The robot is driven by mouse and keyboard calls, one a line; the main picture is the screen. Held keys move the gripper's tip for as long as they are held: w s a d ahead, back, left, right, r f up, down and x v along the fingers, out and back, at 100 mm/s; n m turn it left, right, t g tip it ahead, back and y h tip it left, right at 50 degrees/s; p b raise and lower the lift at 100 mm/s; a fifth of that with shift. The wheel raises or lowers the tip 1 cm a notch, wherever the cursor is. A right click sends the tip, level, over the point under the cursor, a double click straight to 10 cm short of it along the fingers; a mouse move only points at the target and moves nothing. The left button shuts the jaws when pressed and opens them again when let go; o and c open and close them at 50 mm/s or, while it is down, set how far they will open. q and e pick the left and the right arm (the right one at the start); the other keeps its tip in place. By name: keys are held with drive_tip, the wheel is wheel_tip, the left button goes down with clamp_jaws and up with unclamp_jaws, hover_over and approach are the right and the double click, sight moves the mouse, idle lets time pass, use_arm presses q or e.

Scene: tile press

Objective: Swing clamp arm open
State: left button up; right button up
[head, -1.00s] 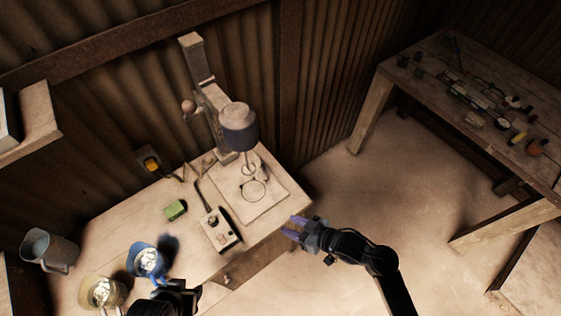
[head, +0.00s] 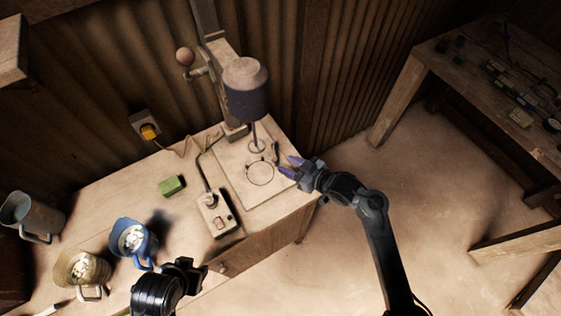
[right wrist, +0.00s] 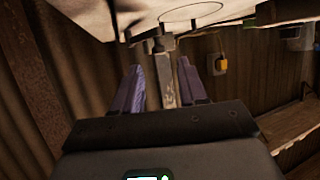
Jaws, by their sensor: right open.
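The press (head: 246,88) stands at the back of the bench, with a dark cylindrical head over a pale base plate (head: 232,163) marked with a round ring (head: 260,173). A small dark upright piece (head: 276,152), which looks like the clamp arm, stands at the plate's right edge. My right gripper (head: 290,166) is open and empty beside the plate's right side, close to this piece; contact cannot be told. In the right wrist view its fingers (right wrist: 164,80) are apart, with the plate's edge above. My left gripper (head: 194,270) is over the bench front, its jaws unclear.
A control box (head: 215,215) with a cable sits left of the plate. A green block (head: 172,186), a blue jug (head: 132,240), a tan jug (head: 78,272) and a grey jug (head: 30,215) stand farther left. Open floor lies right of the bench.

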sight(276, 159)
drive_tip(key=shift+b+x, duration=0.3)
drive_tip(key=shift+x, duration=2)
clamp_jaws()
drive_tip(key=shift+d, duration=0.1)
